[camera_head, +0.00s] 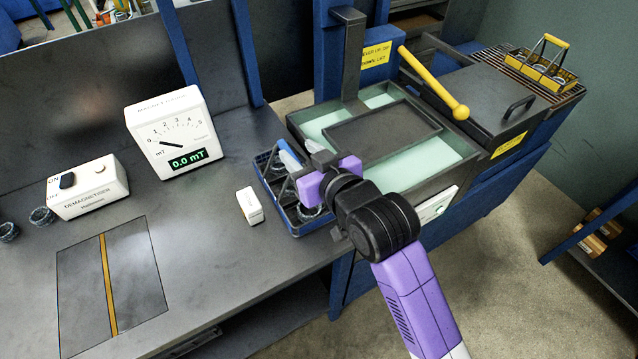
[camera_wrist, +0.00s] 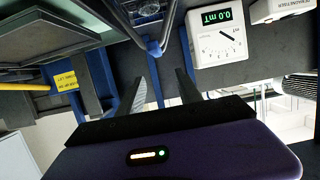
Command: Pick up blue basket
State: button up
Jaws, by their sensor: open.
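The blue basket (camera_head: 264,171) stands on the grey bench beside the wash tank, with grey rings inside it. My gripper (camera_head: 300,157) is above the basket and hides part of it in the head view. In the wrist view my gripper (camera_wrist: 160,78) is open, its two fingers apart with nothing seen between them. A blue bar of the basket (camera_wrist: 154,48) shows just beyond the fingertips at the top middle. Whether the fingers touch the basket cannot be told.
A field meter (camera_head: 165,135), a demagnetiser (camera_head: 88,188) and a small white block (camera_head: 250,205) stand on the bench. The wash tank (camera_head: 450,172) with a yellow-handled lever (camera_head: 435,84) is to the right. A yellow basket (camera_head: 517,62) stands on the far rack.

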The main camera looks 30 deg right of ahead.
aim_at(289, 152)
jog(key=shift+g, duration=0.4)
jog(key=w+f+p, duration=0.1)
jog(key=w+f, duration=0.4)
jog(key=w, duration=0.1)
jog(key=shift+w+f, duration=0.1)
jog(key=shift+f, duration=0.25)
grip_shut()
jog(key=shift+f, duration=0.4)
dwell(0.6)
jog(key=shift+r, duration=0.15)
